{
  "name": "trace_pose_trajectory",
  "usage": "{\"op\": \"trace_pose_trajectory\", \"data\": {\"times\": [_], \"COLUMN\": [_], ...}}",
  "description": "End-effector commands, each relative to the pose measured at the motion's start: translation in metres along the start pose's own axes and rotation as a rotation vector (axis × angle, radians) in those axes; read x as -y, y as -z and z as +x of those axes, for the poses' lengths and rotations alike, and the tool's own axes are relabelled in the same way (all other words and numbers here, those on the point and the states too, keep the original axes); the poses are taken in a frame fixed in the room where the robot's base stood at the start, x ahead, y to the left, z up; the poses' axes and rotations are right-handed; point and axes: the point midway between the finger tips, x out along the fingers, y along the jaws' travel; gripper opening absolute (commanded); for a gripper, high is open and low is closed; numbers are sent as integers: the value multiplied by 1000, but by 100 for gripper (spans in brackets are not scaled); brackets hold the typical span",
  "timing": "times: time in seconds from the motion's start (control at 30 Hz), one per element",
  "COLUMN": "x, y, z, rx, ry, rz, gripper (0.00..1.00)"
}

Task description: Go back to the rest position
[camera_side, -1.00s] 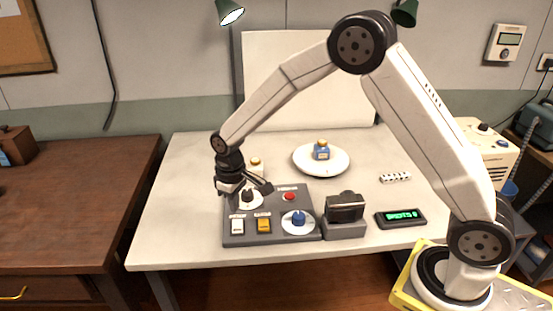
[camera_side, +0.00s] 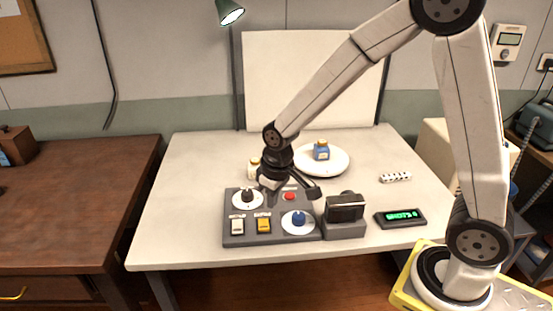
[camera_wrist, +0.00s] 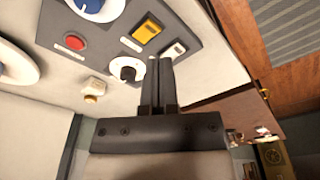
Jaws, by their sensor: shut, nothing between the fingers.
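The panel also carries a white switch (camera_side: 237,226), a yellow switch (camera_side: 263,225) and a blue knob (camera_side: 298,218). I cannot tell the exact height of my gripper over the panel.
A small white-bodied jar (camera_side: 254,168) stands behind the panel. A blue jar (camera_side: 321,151) stands on a white round plate (camera_side: 338,168). The table's left side is clear.

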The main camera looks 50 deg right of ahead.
Motion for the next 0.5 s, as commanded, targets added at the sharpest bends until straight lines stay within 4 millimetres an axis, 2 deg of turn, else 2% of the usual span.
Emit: {"op": "trace_pose_trajectory", "data": {"times": [0.1,0.3,0.5], "x": [-5,-9,-10], "y": [-30,-73,-98], "z": [-10,-19,-21], "rx": [-34,-81,-106], "ry": [-4,-10,-14], "rz": [38,91,120], "gripper": [0,0,0]}}
